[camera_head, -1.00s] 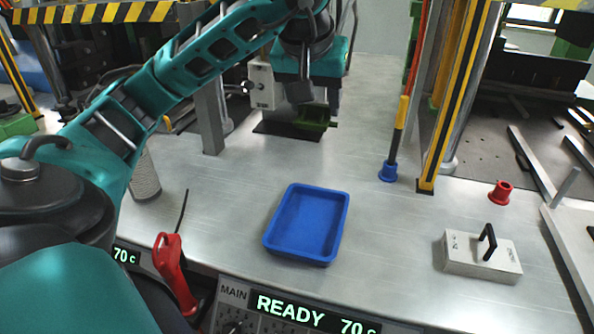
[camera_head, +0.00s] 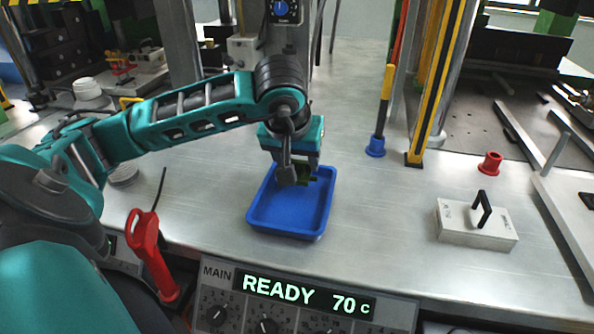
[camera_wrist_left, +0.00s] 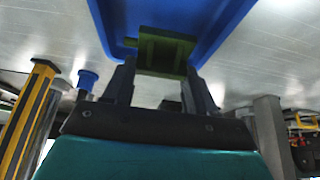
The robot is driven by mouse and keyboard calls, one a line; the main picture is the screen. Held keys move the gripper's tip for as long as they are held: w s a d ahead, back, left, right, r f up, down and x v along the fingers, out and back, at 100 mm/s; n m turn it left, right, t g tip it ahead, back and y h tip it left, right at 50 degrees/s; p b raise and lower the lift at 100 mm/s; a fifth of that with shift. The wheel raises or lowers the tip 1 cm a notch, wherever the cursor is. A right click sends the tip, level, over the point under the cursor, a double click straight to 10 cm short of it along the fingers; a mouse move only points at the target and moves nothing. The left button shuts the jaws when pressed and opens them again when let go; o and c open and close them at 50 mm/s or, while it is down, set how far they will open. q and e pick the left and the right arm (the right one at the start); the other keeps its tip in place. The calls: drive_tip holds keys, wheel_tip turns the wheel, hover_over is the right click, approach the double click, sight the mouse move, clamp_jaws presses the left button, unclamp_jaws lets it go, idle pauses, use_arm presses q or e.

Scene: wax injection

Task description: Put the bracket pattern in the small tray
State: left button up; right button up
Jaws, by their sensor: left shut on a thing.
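The green bracket pattern (camera_wrist_left: 165,52) is between the fingers of my left gripper (camera_wrist_left: 160,85), which is shut on it. In the head view the left gripper (camera_head: 298,178) hangs over the far part of the blue small tray (camera_head: 285,219), and only a bit of the green pattern shows there behind the fingers. The tray also shows in the left wrist view (camera_wrist_left: 222,28), beyond the pattern. The pattern appears to be held above the tray floor; the exact gap cannot be told. My right gripper is not in view.
A grey block with a black handle (camera_head: 476,224) sits to the right. A red cup-shaped piece (camera_head: 490,163) and a yellow-black post in a blue base (camera_head: 375,146) stand behind. A red-handled tool (camera_head: 150,250) is at the front left. The metal table between tray and block is clear.

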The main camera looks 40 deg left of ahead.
sight(297, 169)
use_arm(q)
wheel_tip(297, 169, down, 3)
drive_tip(key=shift+r, duration=0.1)
drive_tip(key=shift+b, duration=0.3)
drive_tip(key=o, duration=0.8)
